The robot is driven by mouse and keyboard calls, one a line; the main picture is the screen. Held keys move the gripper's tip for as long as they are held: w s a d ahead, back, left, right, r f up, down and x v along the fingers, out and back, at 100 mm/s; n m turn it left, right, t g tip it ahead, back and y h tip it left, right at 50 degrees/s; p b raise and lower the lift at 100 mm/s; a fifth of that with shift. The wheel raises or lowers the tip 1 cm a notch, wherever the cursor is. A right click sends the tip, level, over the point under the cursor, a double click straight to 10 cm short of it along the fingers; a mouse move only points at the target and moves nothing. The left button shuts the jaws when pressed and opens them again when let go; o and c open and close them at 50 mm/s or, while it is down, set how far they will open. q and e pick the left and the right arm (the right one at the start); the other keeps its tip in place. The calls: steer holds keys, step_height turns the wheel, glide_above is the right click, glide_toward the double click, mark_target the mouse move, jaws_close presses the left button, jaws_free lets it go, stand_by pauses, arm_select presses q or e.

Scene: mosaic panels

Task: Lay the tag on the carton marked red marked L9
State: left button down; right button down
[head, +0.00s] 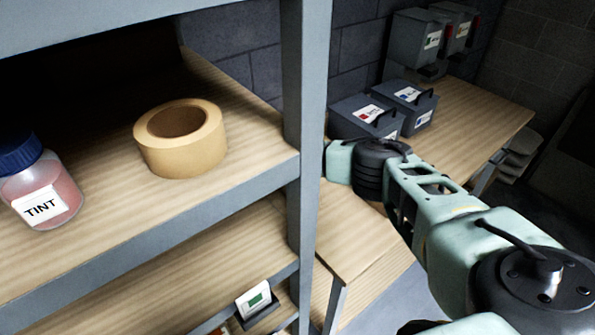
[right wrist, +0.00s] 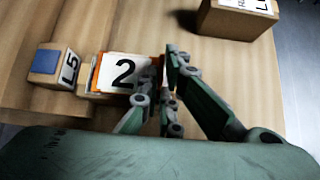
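In the right wrist view, a brown carton (right wrist: 232,23) stands at the upper right; its white labels are cut off by the frame, one starting with "RE" and one with "L". A white card with a large "2" (right wrist: 118,72) has an orange-red border and lies on something pale. My right gripper (right wrist: 163,67) is at the card's right edge, its fingertips close together. One finger overlaps the card; I cannot tell whether they grip it. No part of my left gripper shows.
A small block with a blue patch and "L5" (right wrist: 52,67) sits left of the card. In the head view, a shelf holds a tape roll (head: 195,155) and a TINT jar (head: 42,185). A shelf post (head: 303,130) stands beside my right arm. Dark labelled bins (head: 350,124) stand behind it.

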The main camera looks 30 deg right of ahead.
steer(key=c, duration=2.4)
jaws_free()
steer(key=shift+s+a+f, duration=0.15)
steer(key=shift+s+f, duration=0.15)
steer(key=shift+f, duration=0.3)
steer(key=shift+c, duration=0.2)
steer(key=o, duration=0.5)
steer(key=shift+c, duration=0.2)
steer(key=shift+s, duration=0.1)
steer(key=r+b+v, duration=0.1)
steer(key=v, duration=0.7)
steer(key=shift+w+d+b, duration=0.35)
steer(key=shift+w, duration=0.1)
